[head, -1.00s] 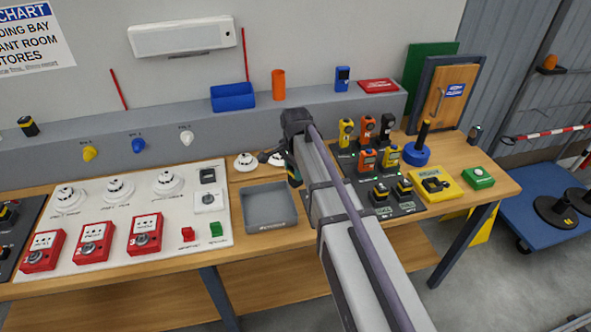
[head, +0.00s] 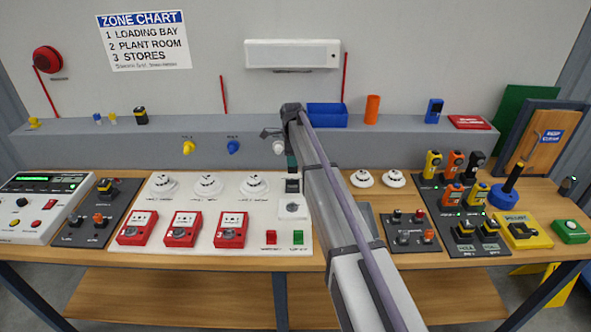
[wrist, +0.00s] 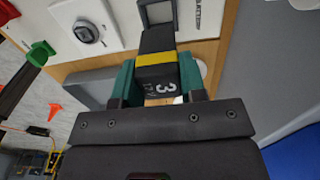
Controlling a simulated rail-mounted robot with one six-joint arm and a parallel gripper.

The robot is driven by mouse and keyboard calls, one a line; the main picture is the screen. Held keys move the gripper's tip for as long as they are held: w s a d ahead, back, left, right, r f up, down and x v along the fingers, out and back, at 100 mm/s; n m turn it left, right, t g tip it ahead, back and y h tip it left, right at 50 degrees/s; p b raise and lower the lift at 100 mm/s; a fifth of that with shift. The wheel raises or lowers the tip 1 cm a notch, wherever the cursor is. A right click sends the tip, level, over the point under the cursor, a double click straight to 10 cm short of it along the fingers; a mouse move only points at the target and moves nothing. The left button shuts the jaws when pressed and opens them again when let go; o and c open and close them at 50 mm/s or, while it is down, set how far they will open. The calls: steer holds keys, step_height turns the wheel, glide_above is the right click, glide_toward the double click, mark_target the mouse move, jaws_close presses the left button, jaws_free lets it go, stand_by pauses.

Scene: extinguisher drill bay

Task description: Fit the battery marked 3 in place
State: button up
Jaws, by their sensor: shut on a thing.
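The battery marked 3 (wrist: 157,70), black with a yellow band, is between the green fingers of my gripper (wrist: 157,85) in the wrist view. My gripper is shut on it, with the white 3 facing the camera. A grey square frame (wrist: 156,13) lies just beyond the battery's far end; whether they touch is unclear. In the head view my gripper (head: 291,163) hangs over the right part of the white detector panel (head: 262,205), just above a small dark fitting (head: 292,186). The arm and fingers mostly hide the battery there.
A white switch (head: 292,208) is below the fitting, with red (head: 271,237) and green (head: 297,237) pieces nearby. Red call points (head: 230,231) are to the left. A tray (head: 368,217) is mostly hidden behind my arm. A blue bin (head: 327,116) stands on the ledge.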

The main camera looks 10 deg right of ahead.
mark_target(292, 170)
steer(key=shift+f+b, duration=2.7)
steer(key=shift+f+b, duration=1.55)
steer(key=o, duration=1.5)
steer(key=shift+s, duration=0.1)
step_height(292, 170, up, 7)
steer(key=p, duration=0.7)
steer(key=shift+r, duration=0.15)
